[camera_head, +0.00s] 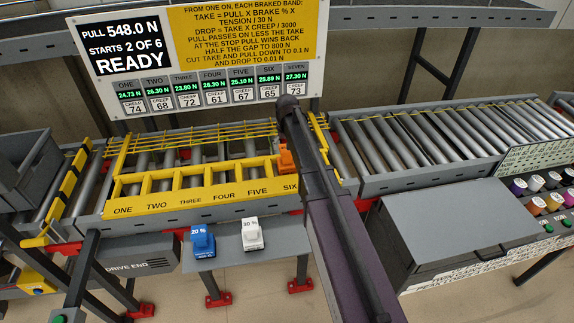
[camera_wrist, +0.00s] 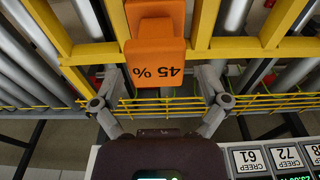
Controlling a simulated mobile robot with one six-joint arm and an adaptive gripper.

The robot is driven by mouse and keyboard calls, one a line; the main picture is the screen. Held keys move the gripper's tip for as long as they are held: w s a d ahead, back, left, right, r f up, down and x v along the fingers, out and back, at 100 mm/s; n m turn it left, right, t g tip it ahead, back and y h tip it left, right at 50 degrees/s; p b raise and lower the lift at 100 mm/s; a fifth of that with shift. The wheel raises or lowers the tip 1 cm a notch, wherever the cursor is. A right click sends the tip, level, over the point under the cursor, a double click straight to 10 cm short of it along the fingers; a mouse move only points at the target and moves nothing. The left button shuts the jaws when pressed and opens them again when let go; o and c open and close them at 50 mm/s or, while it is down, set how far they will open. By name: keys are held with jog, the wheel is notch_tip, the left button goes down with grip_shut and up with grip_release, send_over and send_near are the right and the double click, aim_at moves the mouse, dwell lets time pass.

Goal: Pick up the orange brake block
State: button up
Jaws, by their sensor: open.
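The orange brake block (camera_wrist: 157,55), marked 45 %, shows upside down at the top middle of the wrist view, at the yellow slotted frame (camera_wrist: 230,48). In the head view the orange brake block (camera_head: 285,158) is at the right end of the frame, near slot SIX, partly hidden by my arm. My gripper (camera_wrist: 161,88) is open, with one finger to each side of the block's near end. I see gaps between the fingers and the block; it is not gripped. My gripper is not clearly visible in the head view.
A blue 20 % block (camera_head: 202,240) and a white 30 % block (camera_head: 251,236) stand on a grey shelf (camera_head: 225,259) in front. Yellow wire mesh (camera_wrist: 165,104) runs along the frame. A sign board (camera_head: 150,60) stands behind. A grey box (camera_head: 450,225) is at right.

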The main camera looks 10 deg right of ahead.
aim_at(287, 160)
jog(key=shift+f, duration=0.1)
dwell(0.3)
jog(key=f+b, duration=0.2)
jog(key=b, duration=0.1)
jog(key=shift+w+d+f, duration=0.2)
jog(key=shift+w+f, duration=0.15)
jog(key=shift+f, duration=0.05)
jog(key=shift+w+f+b, duration=0.15)
jog(key=shift+f+b, duration=0.9)
jog(key=c, duration=1.1)
